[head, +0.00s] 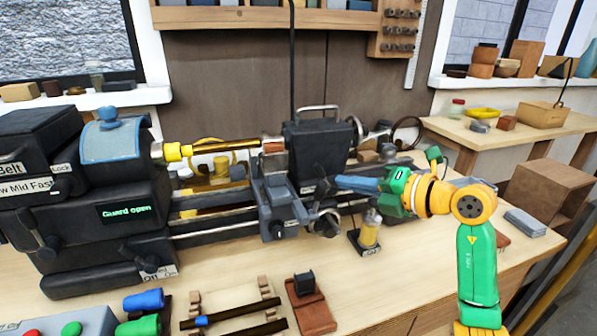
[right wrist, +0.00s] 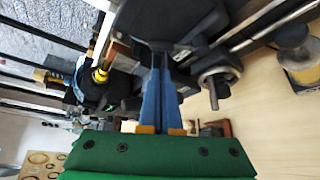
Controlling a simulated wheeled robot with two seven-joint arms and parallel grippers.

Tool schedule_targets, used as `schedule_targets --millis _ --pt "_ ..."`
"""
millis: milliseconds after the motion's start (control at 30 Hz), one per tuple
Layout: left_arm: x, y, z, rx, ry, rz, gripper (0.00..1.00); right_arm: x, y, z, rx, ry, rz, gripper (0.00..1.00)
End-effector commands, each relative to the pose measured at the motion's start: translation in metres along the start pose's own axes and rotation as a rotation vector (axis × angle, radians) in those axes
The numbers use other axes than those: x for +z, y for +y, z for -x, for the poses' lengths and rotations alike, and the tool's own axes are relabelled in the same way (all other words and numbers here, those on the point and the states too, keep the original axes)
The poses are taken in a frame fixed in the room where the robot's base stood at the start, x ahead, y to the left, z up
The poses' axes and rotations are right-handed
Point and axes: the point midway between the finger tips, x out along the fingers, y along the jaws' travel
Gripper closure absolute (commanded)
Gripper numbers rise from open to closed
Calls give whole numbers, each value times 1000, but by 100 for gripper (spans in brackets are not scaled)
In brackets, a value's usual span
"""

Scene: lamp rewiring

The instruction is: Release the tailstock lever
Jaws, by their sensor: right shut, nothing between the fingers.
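The black tailstock (head: 318,150) stands on the lathe bed, with a grey handle on top and a handwheel at its right. Its dark body also shows at the top of the right wrist view (right wrist: 165,22). I cannot clearly make out the tailstock lever; it may be hidden by the body or by my fingers. My right gripper (head: 338,183) comes in from the right, its blue fingers shut and empty, tips at the tailstock's lower right side. In the right wrist view the fingers (right wrist: 158,62) lie together, pointing at the dark body; contact cannot be told. My left gripper is out of view.
The grey carriage (head: 280,205) sits just left of my fingertips. A hand crank (right wrist: 213,85) and a small oil bottle (head: 370,230) stand close below my right gripper. The headstock display (head: 127,213) reads "Guard open". The front right bench top (head: 440,255) is mostly free.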

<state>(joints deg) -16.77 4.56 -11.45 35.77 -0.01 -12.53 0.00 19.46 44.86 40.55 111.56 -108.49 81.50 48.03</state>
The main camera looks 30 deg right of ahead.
Motion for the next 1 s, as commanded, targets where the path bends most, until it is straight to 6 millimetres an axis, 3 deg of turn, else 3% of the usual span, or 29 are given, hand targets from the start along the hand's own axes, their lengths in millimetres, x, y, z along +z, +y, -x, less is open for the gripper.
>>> schedule_targets --millis 267,700,1000 --pt "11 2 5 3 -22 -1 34 0 2 -6 5 3 -2 100" --pt "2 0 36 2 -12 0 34 0 4 -86 6 4 -4 100" --pt "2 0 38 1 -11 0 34 -2 1 -101 4 4 2 100"
